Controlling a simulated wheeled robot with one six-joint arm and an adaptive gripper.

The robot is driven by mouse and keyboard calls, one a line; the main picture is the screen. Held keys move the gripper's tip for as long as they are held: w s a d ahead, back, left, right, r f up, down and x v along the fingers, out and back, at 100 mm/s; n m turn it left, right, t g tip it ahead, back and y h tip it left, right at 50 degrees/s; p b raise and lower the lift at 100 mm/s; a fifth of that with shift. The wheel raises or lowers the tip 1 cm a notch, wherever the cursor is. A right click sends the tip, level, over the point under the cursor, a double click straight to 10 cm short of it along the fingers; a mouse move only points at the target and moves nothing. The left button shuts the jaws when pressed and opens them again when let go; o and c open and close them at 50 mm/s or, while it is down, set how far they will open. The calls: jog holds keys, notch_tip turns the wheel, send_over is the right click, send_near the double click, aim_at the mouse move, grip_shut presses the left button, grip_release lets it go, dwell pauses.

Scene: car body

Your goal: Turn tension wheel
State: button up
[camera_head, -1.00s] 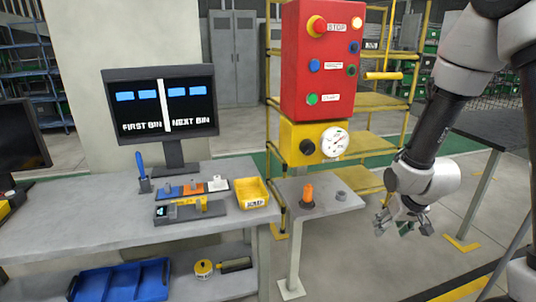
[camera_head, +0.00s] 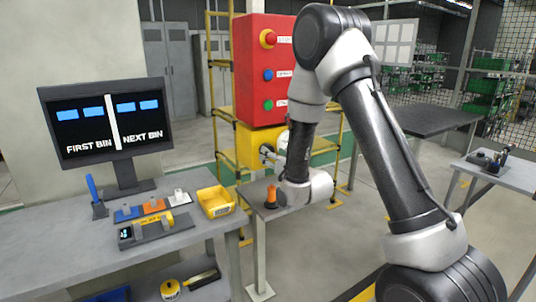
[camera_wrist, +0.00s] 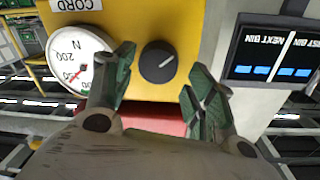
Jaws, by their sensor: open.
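The tension wheel is a round black knob (camera_wrist: 157,64) with a white mark, on the yellow box (camera_wrist: 150,20) in the wrist view. The mark points to the upper right of that picture. My gripper (camera_wrist: 160,70) is open, with one finger on each side of the knob in this view. I see no contact, and the depth gap is unclear. The white dial gauge (camera_wrist: 82,58) lies left of the knob. In the head view, the knob (camera_head: 266,152) shows on the yellow box (camera_head: 249,136); my arm partly covers the gauge and mostly hides the gripper.
A red panel (camera_head: 250,70) with buttons stands above the yellow box. The workbench (camera_head: 60,235) with a monitor (camera_head: 110,120) and yellow bin (camera_head: 216,202) is at left.

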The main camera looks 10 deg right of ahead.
jog(key=shift+x, duration=1.7)
jog(key=c, duration=0.7)
jog(key=shift+c, duration=0.2)
jog(key=shift+n, duration=0.3)
jog(key=shift+d+n, duration=0.1)
jog(key=shift+n, duration=3.6)
jog(key=shift+f, duration=0.1)
